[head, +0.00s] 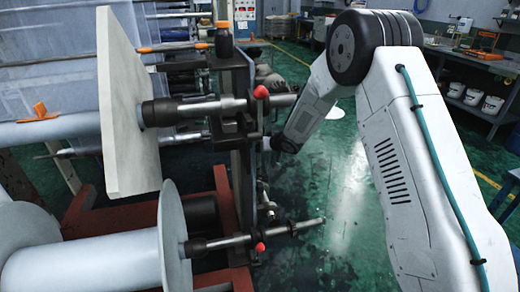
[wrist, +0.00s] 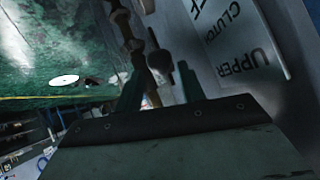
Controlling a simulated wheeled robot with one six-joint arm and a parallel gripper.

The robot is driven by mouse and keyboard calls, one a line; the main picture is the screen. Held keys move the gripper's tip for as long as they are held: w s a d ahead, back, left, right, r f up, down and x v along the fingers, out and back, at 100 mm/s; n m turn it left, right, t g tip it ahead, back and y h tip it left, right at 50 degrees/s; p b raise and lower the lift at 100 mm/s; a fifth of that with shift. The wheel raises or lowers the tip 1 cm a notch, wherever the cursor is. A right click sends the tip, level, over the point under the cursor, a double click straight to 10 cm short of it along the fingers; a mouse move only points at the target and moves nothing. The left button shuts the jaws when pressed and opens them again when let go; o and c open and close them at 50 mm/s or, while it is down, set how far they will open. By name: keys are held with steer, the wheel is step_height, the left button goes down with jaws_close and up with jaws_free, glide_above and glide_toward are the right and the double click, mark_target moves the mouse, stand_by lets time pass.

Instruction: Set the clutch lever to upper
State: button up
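A pale sign (wrist: 240,40) in the wrist view reads "CLUTCH" and "UPPER", with the lettering upside down. It is on a grey panel. A dark, knobbed lever (wrist: 159,60), which looks like the clutch lever, shows just left of the sign. My gripper (wrist: 161,72) has two dark green fingers set apart. The knob appears in the gap between the fingertips, with dark space on both sides. Whether it is in depth between them I cannot tell. In the head view my gripper and the lever are hidden behind the machine's upright post (head: 240,130).
Shafts with red knobs (head: 261,92) jut right from the post, close to my forearm. A pale square plate (head: 128,100) and a white roll (head: 85,262) stand at left. Green floor (head: 340,190) is open at centre. Benches with white buckets (head: 472,97) stand at right.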

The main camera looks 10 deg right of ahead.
steer(key=shift+v, duration=2.15)
